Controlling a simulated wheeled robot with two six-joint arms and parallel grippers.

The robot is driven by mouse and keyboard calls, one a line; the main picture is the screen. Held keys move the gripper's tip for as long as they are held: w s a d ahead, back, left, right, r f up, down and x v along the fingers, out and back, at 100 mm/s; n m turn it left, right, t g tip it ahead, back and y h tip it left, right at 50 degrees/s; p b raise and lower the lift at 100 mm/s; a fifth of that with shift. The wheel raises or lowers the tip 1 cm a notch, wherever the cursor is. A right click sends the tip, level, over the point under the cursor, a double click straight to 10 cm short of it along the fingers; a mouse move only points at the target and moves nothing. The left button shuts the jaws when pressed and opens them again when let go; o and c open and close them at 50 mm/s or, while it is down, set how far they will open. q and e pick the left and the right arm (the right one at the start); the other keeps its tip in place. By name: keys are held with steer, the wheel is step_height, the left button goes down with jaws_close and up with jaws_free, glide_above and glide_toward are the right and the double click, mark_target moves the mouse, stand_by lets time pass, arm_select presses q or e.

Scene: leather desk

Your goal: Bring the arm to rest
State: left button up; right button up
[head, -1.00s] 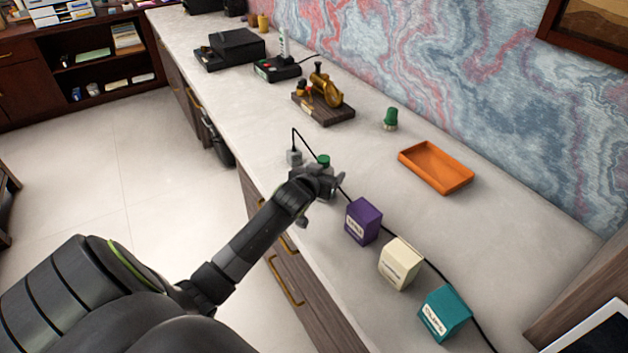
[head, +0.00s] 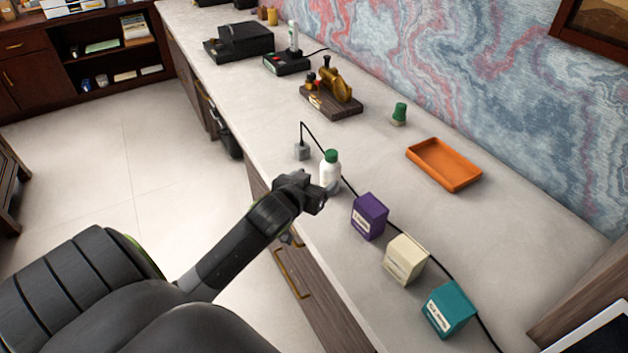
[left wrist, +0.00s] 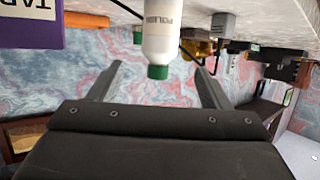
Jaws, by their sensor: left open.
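My left gripper (head: 318,194) is open and empty at the front edge of the counter. It is just in front of a white bottle with a green cap (head: 331,170), which stands upright. In the left wrist view, which is upside down, the bottle (left wrist: 161,35) reads "POLISH" and shows beyond and between the two spread fingers, with the gripper (left wrist: 155,85) apart from it as far as I can tell. My right gripper is in neither view.
A purple box (head: 369,216), a cream box (head: 405,259) and a teal box (head: 449,308) stand along the front edge, beside a black cable. An orange tray (head: 480,181), a green-topped item (head: 399,113) and a brass device (head: 338,88) stand farther back. Clear counter lies between.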

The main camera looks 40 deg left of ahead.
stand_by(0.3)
arm_select(q)
steer(key=s+d+f+m+g, duration=0.1)
steer(key=s+d+f+g, duration=0.2)
steer(key=s, duration=0.7)
steer(key=s+d+f+g, duration=0.1)
steer(key=s+f+g, duration=0.3)
steer(key=s, duration=0.5)
steer(key=s+d+f+m+g, duration=0.1)
steer(key=s+d+f+g, duration=0.2)
steer(key=s, duration=0.7)
step_height(320, 180, down, 26)
steer(key=a+r+g+h, duration=0.1)
steer(key=a, duration=0.1)
steer(key=s+d+f+g, duration=0.1)
steer(key=s+f, duration=1.3)
steer(key=f, duration=0.2)
steer(key=shift+s+g+h, duration=0.3)
steer(key=shift+s, duration=0.05)
